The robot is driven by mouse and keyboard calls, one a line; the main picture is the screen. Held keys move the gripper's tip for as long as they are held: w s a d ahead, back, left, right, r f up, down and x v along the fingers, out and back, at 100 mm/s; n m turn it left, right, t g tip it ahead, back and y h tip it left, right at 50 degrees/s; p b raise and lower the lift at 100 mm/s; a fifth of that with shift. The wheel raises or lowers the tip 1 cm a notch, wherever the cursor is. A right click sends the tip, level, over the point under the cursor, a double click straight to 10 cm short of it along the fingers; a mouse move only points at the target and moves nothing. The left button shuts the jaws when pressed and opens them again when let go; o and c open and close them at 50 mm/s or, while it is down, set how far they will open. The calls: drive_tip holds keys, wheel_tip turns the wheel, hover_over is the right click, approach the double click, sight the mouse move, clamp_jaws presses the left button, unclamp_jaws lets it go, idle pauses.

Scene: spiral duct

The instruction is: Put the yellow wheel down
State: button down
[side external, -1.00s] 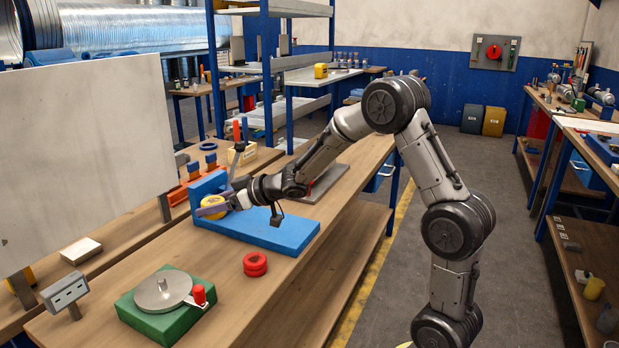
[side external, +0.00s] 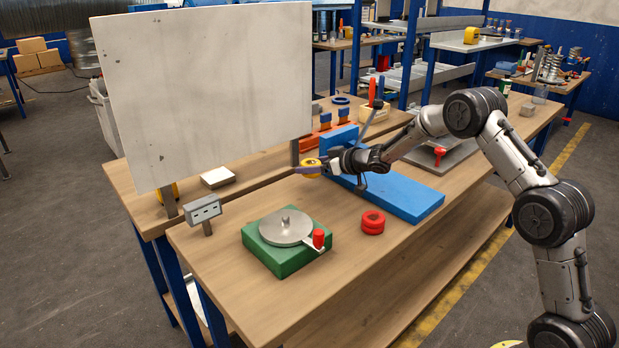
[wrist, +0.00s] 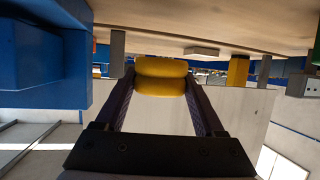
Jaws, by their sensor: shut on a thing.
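The yellow wheel (side external: 311,163) is held in my gripper (side external: 314,169), above the bench. In the wrist view the wheel (wrist: 160,78) sits between the two fingers, which press its sides. The blue fixture, with its flat base (side external: 400,196) and upright plate (side external: 340,140), is just right of the wheel in the side view. In the wrist view a blue part (wrist: 40,60) fills the left side, apart from the wheel. The wheel's underside clearance is hard to judge.
A green block (side external: 262,252) carries a metal disc (side external: 286,228) with a red knob (side external: 318,238). A grey box (side external: 205,210) and a white panel (side external: 210,95) stand left. Wooden bench top (side external: 330,265) is clear in front.

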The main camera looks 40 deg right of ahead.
sight(309, 189)
drive_tip(key=shift+w+f, duration=0.6)
drive_tip(key=shift+f, duration=0.05)
drive_tip(key=shift+d+f, duration=0.1)
drive_tip(key=shift+f, duration=1.35)
drive_tip(key=shift+f, duration=0.35)
